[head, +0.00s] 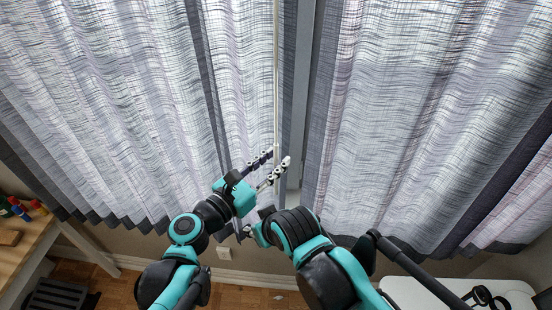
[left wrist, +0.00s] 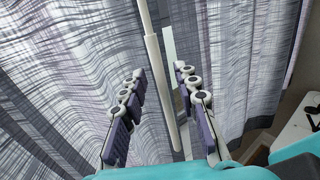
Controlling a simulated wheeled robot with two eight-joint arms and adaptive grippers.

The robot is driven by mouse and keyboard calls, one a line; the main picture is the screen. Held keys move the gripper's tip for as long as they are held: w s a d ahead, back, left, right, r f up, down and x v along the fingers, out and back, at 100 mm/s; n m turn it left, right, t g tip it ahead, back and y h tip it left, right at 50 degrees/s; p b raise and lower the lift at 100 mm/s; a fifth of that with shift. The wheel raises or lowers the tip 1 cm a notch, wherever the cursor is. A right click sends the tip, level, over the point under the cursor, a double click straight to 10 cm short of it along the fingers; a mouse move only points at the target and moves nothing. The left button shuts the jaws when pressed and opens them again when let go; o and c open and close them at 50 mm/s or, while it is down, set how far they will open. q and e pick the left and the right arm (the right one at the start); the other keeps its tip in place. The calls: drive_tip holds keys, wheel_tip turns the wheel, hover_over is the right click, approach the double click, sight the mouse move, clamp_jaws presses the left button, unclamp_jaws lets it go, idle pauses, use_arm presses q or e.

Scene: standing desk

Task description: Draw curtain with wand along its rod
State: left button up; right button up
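A thin pale wand (head: 276,90) hangs upright in front of the left curtain (head: 120,110), near that curtain's inner edge. My left gripper (head: 278,157) is open at the wand's lower part. In the left wrist view the wand (left wrist: 163,85) runs between the two spread fingers of the left gripper (left wrist: 156,78), with room visible on both sides; I see no grip on it. The right curtain (head: 420,110) hangs across a narrow gap. My right gripper (head: 249,232) is low, below the left one, and mostly hidden by its own arm.
A wooden table (head: 25,250) with small coloured items (head: 18,208) stands at the lower left. A white surface (head: 440,294) is at the lower right. A wall outlet (head: 224,253) shows below the curtains. Curtain folds hang close around my left gripper.

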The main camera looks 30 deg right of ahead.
use_arm(q)
drive_tip(key=v, duration=1.1)
